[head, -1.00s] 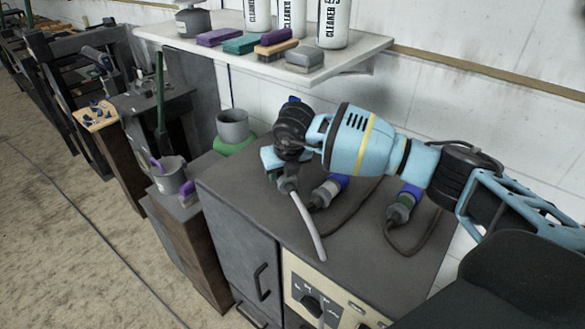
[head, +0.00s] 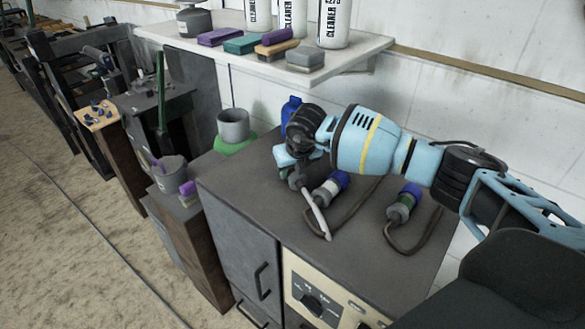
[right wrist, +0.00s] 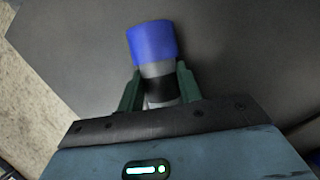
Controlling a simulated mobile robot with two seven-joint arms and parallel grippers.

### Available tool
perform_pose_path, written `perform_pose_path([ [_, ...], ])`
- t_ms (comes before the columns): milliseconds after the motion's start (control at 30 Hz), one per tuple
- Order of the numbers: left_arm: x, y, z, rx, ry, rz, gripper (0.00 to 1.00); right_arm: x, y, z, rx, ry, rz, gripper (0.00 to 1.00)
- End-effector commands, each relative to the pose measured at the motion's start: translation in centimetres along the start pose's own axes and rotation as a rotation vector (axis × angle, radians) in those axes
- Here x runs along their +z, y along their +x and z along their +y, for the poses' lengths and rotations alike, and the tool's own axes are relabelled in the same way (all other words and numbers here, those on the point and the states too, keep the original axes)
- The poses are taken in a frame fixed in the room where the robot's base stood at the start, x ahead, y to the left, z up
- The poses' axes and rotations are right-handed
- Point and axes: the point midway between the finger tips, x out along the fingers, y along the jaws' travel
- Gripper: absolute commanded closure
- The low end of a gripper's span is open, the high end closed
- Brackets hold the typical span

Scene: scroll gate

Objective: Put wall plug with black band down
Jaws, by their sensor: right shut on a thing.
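The wall plug with black band shows in the right wrist view (right wrist: 152,43), with a blue end, a grey body and a black band. My right gripper (right wrist: 159,85) is shut on it, with green fingers on both sides of the body. In the head view the gripper (head: 290,170) is over the left part of the dark cabinet top (head: 250,180). The plug's grey part (head: 297,181) and pale cable (head: 317,215) show below it. I cannot tell whether the plug touches the top. My left gripper is not in view.
Two more blue-ended plugs with cables, one nearer (head: 331,188) and one farther right (head: 403,204), lie on the cabinet top. A grey cup (head: 233,126) and a blue object (head: 290,108) stand behind. A shelf (head: 345,62) holds bottles and brushes. The top's front left is clear.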

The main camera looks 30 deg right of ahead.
Motion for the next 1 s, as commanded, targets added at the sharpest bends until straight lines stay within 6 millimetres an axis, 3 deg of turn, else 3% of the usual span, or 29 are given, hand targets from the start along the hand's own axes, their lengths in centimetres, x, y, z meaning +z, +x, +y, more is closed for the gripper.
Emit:
perform_pose_path([
  [167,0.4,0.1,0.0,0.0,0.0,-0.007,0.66,-0.2,0.5,0.0,0.001,0.0,0.0,1.0],
  [200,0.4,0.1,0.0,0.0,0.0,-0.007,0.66,-0.2,0.4,0.0,0.001,0.0,0.0,0.61],
  [333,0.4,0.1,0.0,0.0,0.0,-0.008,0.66,-0.2,0.4,0.0,0.0,0.0,0.0,0.44],
  [667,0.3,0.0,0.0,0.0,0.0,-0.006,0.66,0.0,0.2,0.0,0.0,0.0,-0.001,0.43],
  [1000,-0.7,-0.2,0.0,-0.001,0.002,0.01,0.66,0.3,-4.7,0.0,0.002,0.0,-0.005,0.43],
])
